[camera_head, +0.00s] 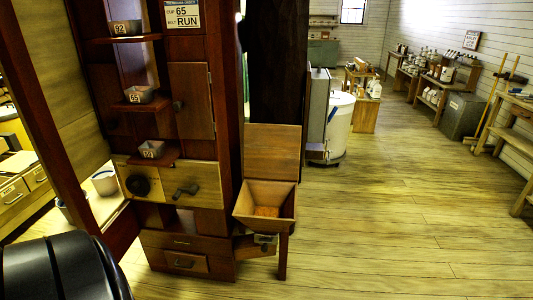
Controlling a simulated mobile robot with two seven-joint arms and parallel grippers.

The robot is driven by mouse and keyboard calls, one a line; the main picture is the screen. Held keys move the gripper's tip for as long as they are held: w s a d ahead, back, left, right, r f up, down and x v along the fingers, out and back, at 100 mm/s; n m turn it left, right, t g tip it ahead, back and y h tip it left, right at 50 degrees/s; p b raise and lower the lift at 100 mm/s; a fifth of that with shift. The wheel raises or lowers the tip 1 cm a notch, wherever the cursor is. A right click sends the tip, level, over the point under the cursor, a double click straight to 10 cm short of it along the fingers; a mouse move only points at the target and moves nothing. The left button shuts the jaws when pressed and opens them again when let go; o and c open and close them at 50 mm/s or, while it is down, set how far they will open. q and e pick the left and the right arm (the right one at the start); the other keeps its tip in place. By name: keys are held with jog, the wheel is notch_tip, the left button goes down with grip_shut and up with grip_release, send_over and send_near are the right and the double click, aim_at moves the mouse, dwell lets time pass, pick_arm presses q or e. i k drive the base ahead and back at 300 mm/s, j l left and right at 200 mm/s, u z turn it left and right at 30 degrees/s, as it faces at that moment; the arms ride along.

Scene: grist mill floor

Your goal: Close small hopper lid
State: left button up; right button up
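The small wooden hopper (240,206) stands in the middle of the head view, against the right side of a tall wooden cabinet. Its top is open, and orange-brown material (267,211) shows inside. The flat wooden lid (272,152) stands raised at the hopper's back edge, roughly upright. Neither of my grippers is in view.
The tall cabinet (195,95) holds small numbered cups on shelves, a black knob (138,186) and a crank handle (186,190). A white drum (332,128) stands behind the hopper. The plank floor (400,220) to the right is clear.

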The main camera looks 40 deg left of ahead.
aim_at(271, 151)
jog(key=i+j+u, duration=0.2)
jog(key=i+j, duration=0.35)
jog(key=i+j+u, duration=0.2)
jog(key=i+j, duration=0.2)
jog(key=i, duration=0.25)
jog(key=i+z, duration=0.15)
jog(key=i, duration=0.7)
jog(key=i+z, duration=0.15)
jog(key=i, duration=0.7)
jog(key=i+u, duration=0.5)
jog(key=i+l+u, duration=0.2)
jog(key=u, duration=0.25)
jog(key=i+l+u, duration=0.35)
jog(key=i+u, duration=0.15)
jog(key=i+l+u, duration=0.1)
jog(key=u, duration=0.35)
jog(key=i+l+u, duration=0.1)
jog(key=u, duration=0.3)
jog(key=i+l+u, duration=0.15)
jog(key=u, duration=0.3)
jog(key=i+l+u, duration=0.1)
jog(key=l+u, duration=0.15)
jog(key=u, duration=0.15)
